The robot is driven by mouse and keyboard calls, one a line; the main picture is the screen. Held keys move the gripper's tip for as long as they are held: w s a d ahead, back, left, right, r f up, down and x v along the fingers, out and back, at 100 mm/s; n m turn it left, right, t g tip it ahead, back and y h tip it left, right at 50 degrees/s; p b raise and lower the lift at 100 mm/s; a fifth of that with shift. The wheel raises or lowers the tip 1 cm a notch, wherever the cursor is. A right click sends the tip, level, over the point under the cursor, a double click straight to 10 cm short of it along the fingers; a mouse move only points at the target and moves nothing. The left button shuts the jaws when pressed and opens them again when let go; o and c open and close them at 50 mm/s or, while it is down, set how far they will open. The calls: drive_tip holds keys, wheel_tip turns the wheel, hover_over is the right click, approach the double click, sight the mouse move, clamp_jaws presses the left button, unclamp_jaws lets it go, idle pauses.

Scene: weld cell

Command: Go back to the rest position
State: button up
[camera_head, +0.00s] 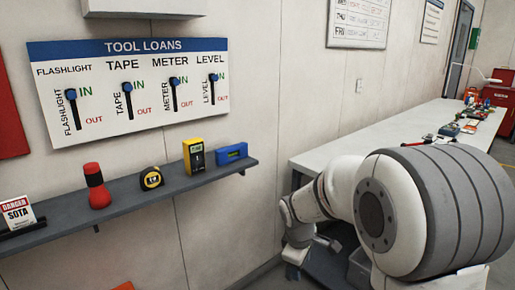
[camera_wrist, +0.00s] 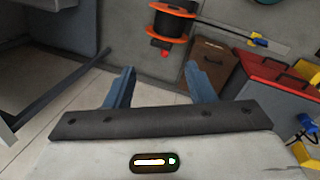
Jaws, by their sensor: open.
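My gripper shows in the wrist view (camera_wrist: 160,85), with its two blue fingers spread apart and nothing between them. Beyond the fingers are floor and a grey wall. In the head view my white and grey arm fills the lower right, folded in front of the long workbench (camera_head: 345,150). The fingers cannot be made out clearly in that view.
A shelf (camera_head: 130,207) at left holds a red flashlight (camera_head: 97,188), a tape measure (camera_head: 151,178), a yellow meter (camera_head: 194,157) and a blue level (camera_head: 232,154). Above hangs the tool loans board (camera_head: 135,85). An orange spool (camera_wrist: 171,24) and a red box (camera_wrist: 275,85) show in the wrist view.

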drive_tip(key=s+d+r+m+p, duration=0.1)
drive_tip(key=s+r+m+p, duration=0.2)
drive_tip(key=s+r+m, duration=0.3)
drive_tip(key=s+d+r+m+y+p, duration=0.1)
drive_tip(key=s+d+r+m+p, duration=0.1)
drive_tip(key=s+r+m, duration=0.3)
drive_tip(key=s+r+p, duration=0.1)
drive_tip(key=s+r, duration=0.3)
drive_tip(key=s, duration=0.6)
drive_tip(key=shift+d+m+t+p, duration=0.25)
drive_tip(key=shift+m+t+p, duration=0.05)
drive_tip(key=shift+m, duration=0.1)
